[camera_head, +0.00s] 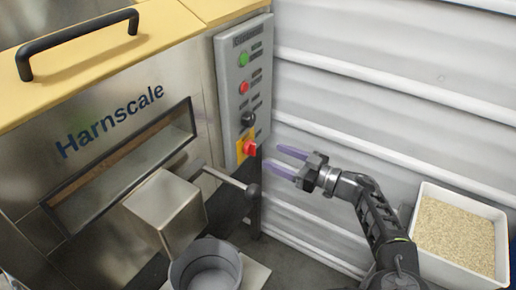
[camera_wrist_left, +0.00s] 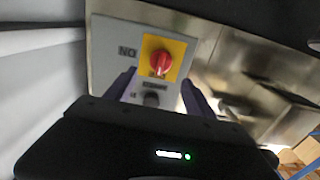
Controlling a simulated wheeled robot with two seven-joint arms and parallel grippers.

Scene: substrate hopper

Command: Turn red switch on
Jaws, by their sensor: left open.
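The red switch (camera_head: 250,148) is a rotary knob on a yellow plate (camera_head: 240,152), low on the grey control panel of the hopper machine. In the left wrist view the red switch (camera_wrist_left: 158,63) sits on its yellow plate (camera_wrist_left: 176,48), ahead of and between my fingers. My left gripper (camera_head: 272,156) is open and empty, its purple fingers pointing at the switch from the right, apparently a short gap away. Its fingers also show in the left wrist view (camera_wrist_left: 158,80). My right gripper is not in view.
The grey panel (camera_head: 232,80) also carries a green button (camera_head: 244,59), a red button (camera_head: 244,87) and a black knob (camera_head: 248,119). A rod with a black ball end (camera_head: 252,191) sticks out below. A white bin (camera_head: 428,268) of grain stands at right by the ribbed wall.

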